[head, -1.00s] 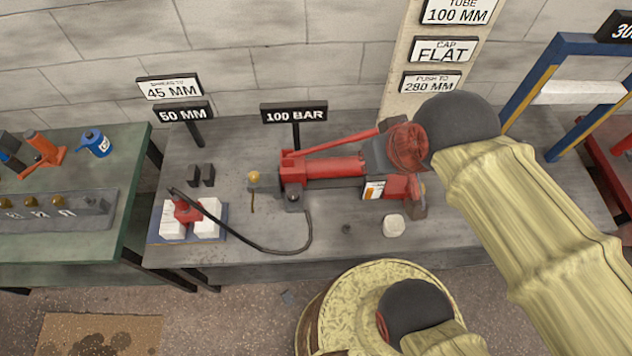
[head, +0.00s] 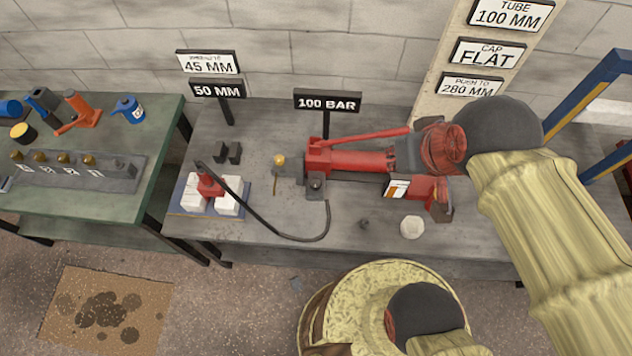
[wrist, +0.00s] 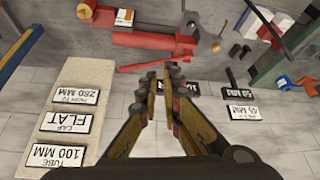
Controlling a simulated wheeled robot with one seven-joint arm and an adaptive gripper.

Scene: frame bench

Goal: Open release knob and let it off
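The red hand pump (head: 350,162) lies on the grey bench, with its long red lever above the body. A small brass knob (head: 280,160) stands at the pump's left end, and I take it for the release knob. My gripper (wrist: 160,76) is open in the wrist view, its fingertips a small gap apart with nothing between them. The pump (wrist: 150,38) shows beyond the fingertips there, and a small knob-like thing (wrist: 216,46) sits off its right end. In the head view my wrist hangs over the pump's right end, well right of the knob, and the fingertips cannot be made out.
A black hose runs from the pump to a small red jack between white blocks (head: 228,209). A 100 BAR sign (head: 327,100) stands behind the pump. A white cap (head: 412,227) lies in front. A green bench (head: 95,208) stands left; a blue frame (head: 570,100) rises right.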

